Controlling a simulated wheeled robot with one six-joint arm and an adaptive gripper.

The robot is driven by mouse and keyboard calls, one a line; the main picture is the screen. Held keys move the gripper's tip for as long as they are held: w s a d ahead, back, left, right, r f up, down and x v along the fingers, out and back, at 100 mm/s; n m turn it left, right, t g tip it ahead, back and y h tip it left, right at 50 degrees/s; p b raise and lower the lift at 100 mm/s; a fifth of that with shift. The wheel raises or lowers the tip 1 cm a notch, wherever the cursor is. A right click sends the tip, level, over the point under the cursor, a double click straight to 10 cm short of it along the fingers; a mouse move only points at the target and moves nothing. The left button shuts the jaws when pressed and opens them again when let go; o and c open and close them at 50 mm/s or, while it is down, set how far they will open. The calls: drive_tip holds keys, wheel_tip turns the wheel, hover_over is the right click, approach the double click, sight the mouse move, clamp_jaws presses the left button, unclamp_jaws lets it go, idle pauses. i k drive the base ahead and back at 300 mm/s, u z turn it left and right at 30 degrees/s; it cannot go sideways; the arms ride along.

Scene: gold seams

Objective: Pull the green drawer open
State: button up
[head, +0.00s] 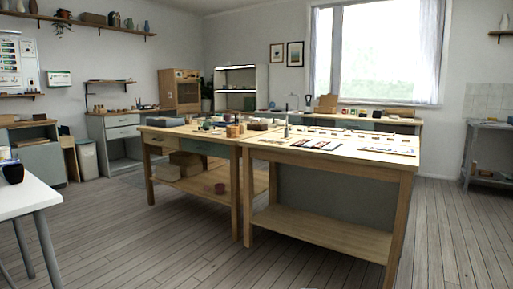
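A wooden workbench (150,129) stands in the middle of the room. A muted green drawer front (205,148) sits under its top, to the right of a plain wooden drawer front (159,140). The green drawer looks shut, its front about level with the bench's frame. Its handle is too small to make out. My gripper is not in view.
A second wooden bench (340,160) with tools on top adjoins on the right. A white table (35,194) with grey legs stands at the near left. The plank floor (160,240) in front of the benches is clear.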

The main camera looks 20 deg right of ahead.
sight(220, 150)
drive_tip(key=z, duration=0.25)
drive_tip(key=i, duration=3.55)
drive_tip(key=u, duration=0.2)
